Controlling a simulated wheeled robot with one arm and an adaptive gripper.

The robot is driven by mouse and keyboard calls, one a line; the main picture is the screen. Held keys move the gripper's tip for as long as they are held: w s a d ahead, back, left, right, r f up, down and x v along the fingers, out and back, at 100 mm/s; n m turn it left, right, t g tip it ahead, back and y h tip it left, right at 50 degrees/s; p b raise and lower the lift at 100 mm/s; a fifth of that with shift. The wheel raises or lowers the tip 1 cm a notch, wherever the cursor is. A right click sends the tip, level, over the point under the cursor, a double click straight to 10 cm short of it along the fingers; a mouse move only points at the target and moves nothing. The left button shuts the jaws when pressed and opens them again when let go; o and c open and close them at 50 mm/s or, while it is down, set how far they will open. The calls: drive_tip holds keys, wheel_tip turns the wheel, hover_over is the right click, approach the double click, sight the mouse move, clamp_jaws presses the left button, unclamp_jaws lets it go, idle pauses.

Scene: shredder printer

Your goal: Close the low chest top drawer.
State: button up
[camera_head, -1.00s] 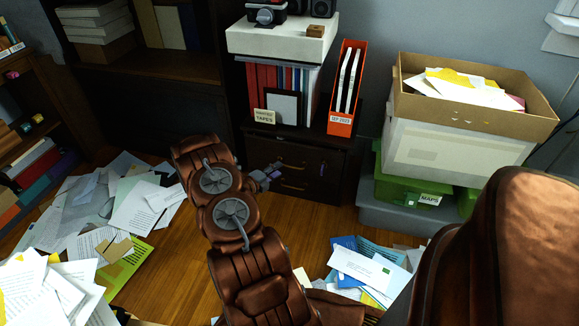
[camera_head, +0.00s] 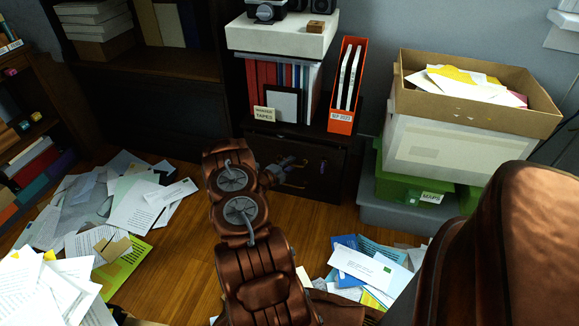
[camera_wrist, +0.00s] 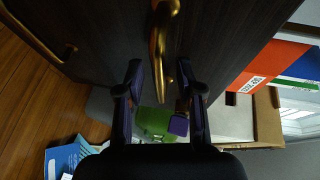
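The low chest (camera_head: 312,185) is dark and stands below the orange file holder, with gold handles on its front. My gripper (camera_head: 290,166) is at the chest front in the head view, and my arm hides part of the left side. In the wrist view my gripper (camera_wrist: 159,68) has its two fingers apart, one on each side of a gold handle (camera_wrist: 160,40); I cannot tell whether they touch it. A second gold handle (camera_wrist: 32,35) is at the left there. How far the top drawer stands out cannot be told.
Papers (camera_head: 360,268) and more papers (camera_head: 140,205) lie on the floor; bare floor shows between.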

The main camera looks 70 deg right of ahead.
clamp_jaws()
idle(0.3)
idle(0.5)
